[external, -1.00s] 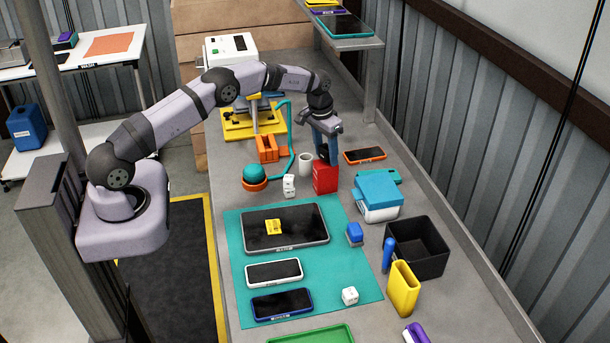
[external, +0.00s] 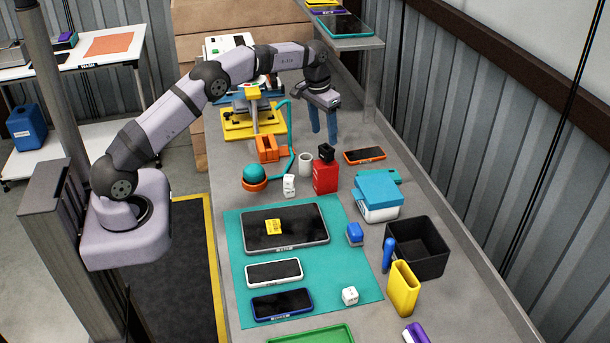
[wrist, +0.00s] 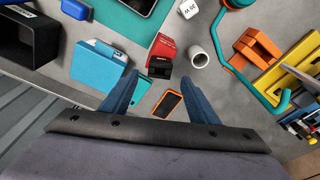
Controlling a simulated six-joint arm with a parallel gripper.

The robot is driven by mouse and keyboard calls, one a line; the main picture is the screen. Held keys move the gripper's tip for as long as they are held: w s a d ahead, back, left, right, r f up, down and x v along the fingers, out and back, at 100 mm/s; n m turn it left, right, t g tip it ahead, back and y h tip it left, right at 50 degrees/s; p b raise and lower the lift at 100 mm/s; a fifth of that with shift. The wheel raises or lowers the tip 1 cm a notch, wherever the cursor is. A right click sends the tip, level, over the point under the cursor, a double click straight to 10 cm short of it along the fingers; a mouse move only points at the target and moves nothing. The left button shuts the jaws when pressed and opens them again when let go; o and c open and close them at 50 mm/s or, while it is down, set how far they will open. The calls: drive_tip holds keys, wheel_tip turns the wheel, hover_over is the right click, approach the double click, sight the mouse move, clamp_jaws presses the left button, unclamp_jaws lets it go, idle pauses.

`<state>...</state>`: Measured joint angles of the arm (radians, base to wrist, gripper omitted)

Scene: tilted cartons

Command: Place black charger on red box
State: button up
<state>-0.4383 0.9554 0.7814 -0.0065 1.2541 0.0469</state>
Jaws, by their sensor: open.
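The red box (external: 326,178) stands upright on the grey bench, beyond the teal mat. The black charger (external: 326,152) rests on top of the red box. In the wrist view the red box (wrist: 161,48) shows at upper middle with the black charger (wrist: 159,65) on its near end. My gripper (external: 324,135) is open and empty, with its blue fingers raised above the bench, apart from and behind the charger. In the wrist view its two fingers (wrist: 161,94) are spread wide with nothing between them.
A blue-and-white box (external: 379,196) and a black bin (external: 418,248) are nearer right. A yellow stand (external: 252,121) is behind left.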

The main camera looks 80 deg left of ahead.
drive_tip(key=shift+s+d+r, duration=0.1)
drive_tip(key=shift+s+r, duration=0.05)
drive_tip(key=shift+r, duration=0.8)
drive_tip(key=shift+s+r, duration=0.1)
drive_tip(key=shift+r, duration=0.8)
drive_tip(key=shift+d, duration=0.1)
drive_tip(key=s+d+f+m, duration=0.1)
drive_tip(key=s+d, duration=0.4)
drive_tip(key=d, duration=0.3)
drive_tip(key=s+d+m, duration=0.1)
drive_tip(key=s+d, duration=0.4)
drive_tip(key=d, duration=0.2)
drive_tip(key=s+d+f, duration=0.2)
drive_tip(key=s+d, duration=0.1)
drive_tip(key=s, duration=0.4)
drive_tip(key=s+d+f+m+g, duration=0.1)
drive_tip(key=s+d+f, duration=0.1)
drive_tip(key=s, duration=0.6)
drive_tip(key=s+d+f+m, duration=0.1)
drive_tip(key=s+d+f, duration=0.2)
drive_tip(key=s+d, duration=0.2)
drive_tip(key=shift+s+g+h, duration=0.3)
drive_tip(key=shift+s+h, duration=0.1)
drive_tip(key=shift+s, duration=0.75)
